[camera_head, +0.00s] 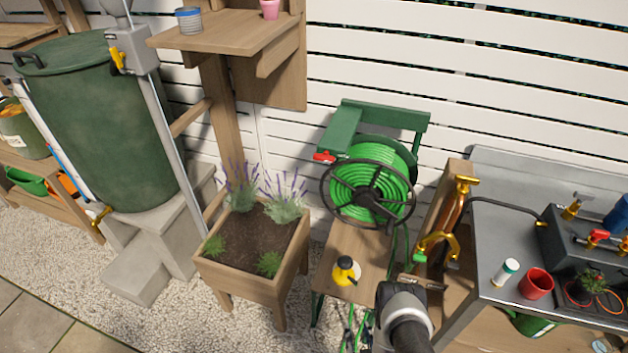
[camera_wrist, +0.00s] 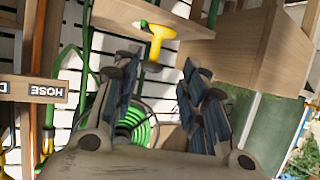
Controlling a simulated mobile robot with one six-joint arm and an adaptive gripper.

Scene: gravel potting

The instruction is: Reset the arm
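My gripper (camera_wrist: 160,88) shows in the wrist view with its two blue-padded fingers spread well apart. Nothing is held between the fingers. Behind the gap are a green hose coil (camera_wrist: 140,132) and white slats, seen upside down and apart from the fingers. In the head view my arm rises from the bottom edge, right of the middle, in front of the wooden bench and left of the grey table. The fingers cannot be made out there.
A hose reel (camera_head: 369,184) stands behind a yellow-and-black bottle (camera_head: 345,271). Left is a planter (camera_head: 255,279) with lavender. Right, a grey table (camera_head: 490,235) bears a red cup (camera_head: 536,284), a white-and-green container (camera_head: 505,272) and brass taps. A yellow object (camera_wrist: 156,40) lies beyond my fingers.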

